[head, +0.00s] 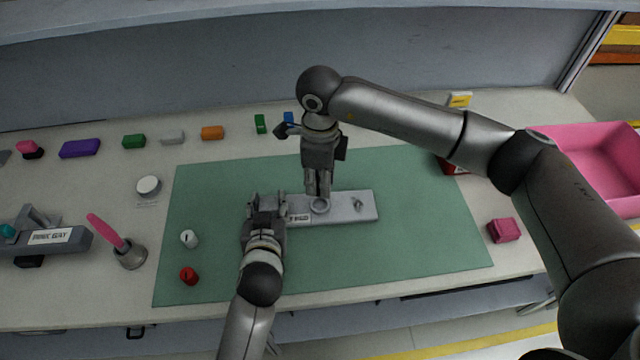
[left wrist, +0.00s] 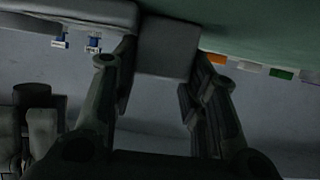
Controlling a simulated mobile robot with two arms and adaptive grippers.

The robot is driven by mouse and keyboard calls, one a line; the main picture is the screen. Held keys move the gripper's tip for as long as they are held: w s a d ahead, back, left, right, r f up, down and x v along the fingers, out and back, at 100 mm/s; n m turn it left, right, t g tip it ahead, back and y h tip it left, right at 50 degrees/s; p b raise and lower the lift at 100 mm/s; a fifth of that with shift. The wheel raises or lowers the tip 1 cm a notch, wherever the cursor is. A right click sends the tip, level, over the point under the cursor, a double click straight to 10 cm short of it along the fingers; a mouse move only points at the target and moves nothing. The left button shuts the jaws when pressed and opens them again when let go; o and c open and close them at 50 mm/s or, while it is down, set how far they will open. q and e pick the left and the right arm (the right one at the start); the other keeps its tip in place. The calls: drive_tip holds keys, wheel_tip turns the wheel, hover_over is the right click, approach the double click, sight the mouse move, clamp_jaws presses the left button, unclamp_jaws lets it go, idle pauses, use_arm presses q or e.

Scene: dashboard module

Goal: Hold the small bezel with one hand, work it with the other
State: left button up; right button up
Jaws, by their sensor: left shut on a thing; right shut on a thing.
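The small bezel (head: 342,213) is a light grey plate with a label, a round ring (head: 320,205) and a small dark fitting, lying on the green mat. My left gripper (head: 265,200) is shut on its left end; in the left wrist view the fingers (left wrist: 163,75) stand on both sides of the grey end (left wrist: 165,45). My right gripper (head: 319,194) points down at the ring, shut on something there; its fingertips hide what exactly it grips. My right gripper also shows at the left of the left wrist view (left wrist: 38,135).
A white piece (head: 189,238) and a red piece (head: 189,275) sit on the mat's left. A pink-handled tool (head: 108,232) stands in a holder. Several coloured blocks line the back. A pink bin (head: 600,165) is at right. The mat's right front is clear.

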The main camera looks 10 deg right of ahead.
use_arm(q)
drive_tip(key=shift+f, duration=0.1)
use_arm(e)
drive_tip(key=shift+r, duration=0.1)
use_arm(q)
drive_tip(key=o, duration=1.4)
drive_tip(key=shift+o, duration=0.2)
drive_tip(key=shift+s, duration=0.1)
drive_tip(key=v, duration=0.7)
drive_tip(key=shift+s, duration=0.15)
